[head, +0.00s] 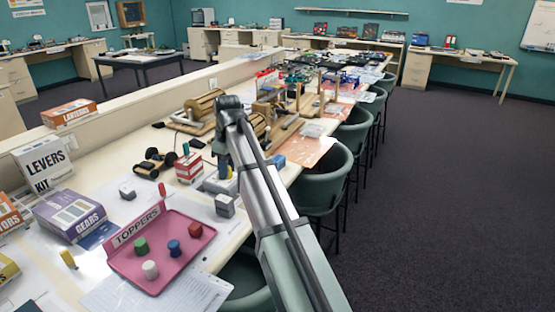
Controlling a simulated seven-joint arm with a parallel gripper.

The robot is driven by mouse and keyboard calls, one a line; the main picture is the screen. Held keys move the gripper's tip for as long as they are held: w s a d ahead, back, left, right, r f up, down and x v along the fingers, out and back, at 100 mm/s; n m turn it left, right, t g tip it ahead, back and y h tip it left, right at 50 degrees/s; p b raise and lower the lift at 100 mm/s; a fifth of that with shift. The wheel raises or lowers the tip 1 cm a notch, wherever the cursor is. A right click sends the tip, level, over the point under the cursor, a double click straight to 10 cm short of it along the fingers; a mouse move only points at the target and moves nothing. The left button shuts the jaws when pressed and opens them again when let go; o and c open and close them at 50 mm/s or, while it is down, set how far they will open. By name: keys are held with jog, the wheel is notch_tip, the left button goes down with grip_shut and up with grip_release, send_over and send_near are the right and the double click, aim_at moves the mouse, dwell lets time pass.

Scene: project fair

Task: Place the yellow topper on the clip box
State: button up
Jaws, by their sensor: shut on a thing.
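I cannot tell which small box is the clip box. Nearby are a red-and-white box (189,170) with a green piece on top, and a grey-white box (224,206). The pink toppers tray (178,279) holds a green, a blue, a red and a white topper; no yellow one shows in it. A yellow piece (68,259) lies left of the tray.
Larger boxes, including a levers kit (44,161) and a gears box (70,215), line the left. A small wheeled car (154,163) and wooden models (205,108) stand behind. Green chairs (323,180) line the table's right edge. Papers (160,296) lie in front.

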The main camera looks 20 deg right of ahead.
jog(key=w+d+r+m, duration=0.1)
jog(key=w+d, duration=0.4)
jog(key=d, duration=0.4)
jog(key=w+d+r+m, duration=0.15)
jog(key=w+d, duration=0.25)
jog(key=d, duration=0.6)
jog(key=r, duration=0.2)
send_over(277, 158)
jog(key=shift+d+f, duration=0.15)
jog(key=shift+f, duration=5.05)
jog(key=shift+f, duration=0.1)
jog(key=o, duration=1)
jog(key=r, duration=0.8)
jog(key=s+d+r, duration=0.1)
jog(key=r, duration=0.3)
jog(key=shift+s+r, duration=0.1)
